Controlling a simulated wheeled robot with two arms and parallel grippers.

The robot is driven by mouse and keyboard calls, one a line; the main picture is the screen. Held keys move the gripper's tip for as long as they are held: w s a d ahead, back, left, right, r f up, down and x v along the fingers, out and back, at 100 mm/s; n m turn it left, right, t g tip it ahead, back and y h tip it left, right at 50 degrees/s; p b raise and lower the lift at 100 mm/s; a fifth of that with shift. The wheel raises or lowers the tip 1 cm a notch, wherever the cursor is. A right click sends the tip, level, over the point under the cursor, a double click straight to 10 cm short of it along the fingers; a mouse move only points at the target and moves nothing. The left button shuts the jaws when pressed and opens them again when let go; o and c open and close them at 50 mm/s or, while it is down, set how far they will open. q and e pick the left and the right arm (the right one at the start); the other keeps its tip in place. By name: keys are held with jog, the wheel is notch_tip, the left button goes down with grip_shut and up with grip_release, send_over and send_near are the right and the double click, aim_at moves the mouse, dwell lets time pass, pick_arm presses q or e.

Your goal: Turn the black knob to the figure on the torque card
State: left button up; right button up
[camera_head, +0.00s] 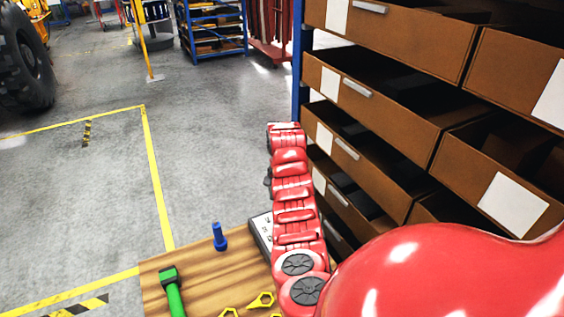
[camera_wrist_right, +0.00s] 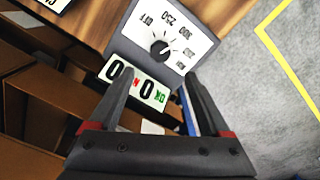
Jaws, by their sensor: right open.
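The black knob (camera_wrist_right: 160,48) sits on a pale dial face, its settings printed around it; "OFF", "250" and "300" are legible, others too small. Which mark the knob points at is unclear. A white card or display (camera_wrist_right: 147,88) with large black figures and a green "OK" lies below the dial, partly covered by a finger. My right gripper (camera_wrist_right: 157,78) is open and empty, apart from the knob. In the head view the dial box (camera_head: 261,230) is partly hidden behind my red right arm. My left gripper is out of view.
A wooden bench (camera_head: 205,270) holds a blue bolt-like piece (camera_head: 219,238), a green-handled hammer (camera_head: 173,290) and yellow spanners (camera_head: 262,300). A rack of brown drawers (camera_head: 390,105) stands close on the right. Another white card edge (camera_wrist_right: 54,4) shows in the wrist view.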

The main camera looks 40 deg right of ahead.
notch_tip(320, 180, up, 6)
jog(key=shift+b, duration=0.45)
dwell(0.4)
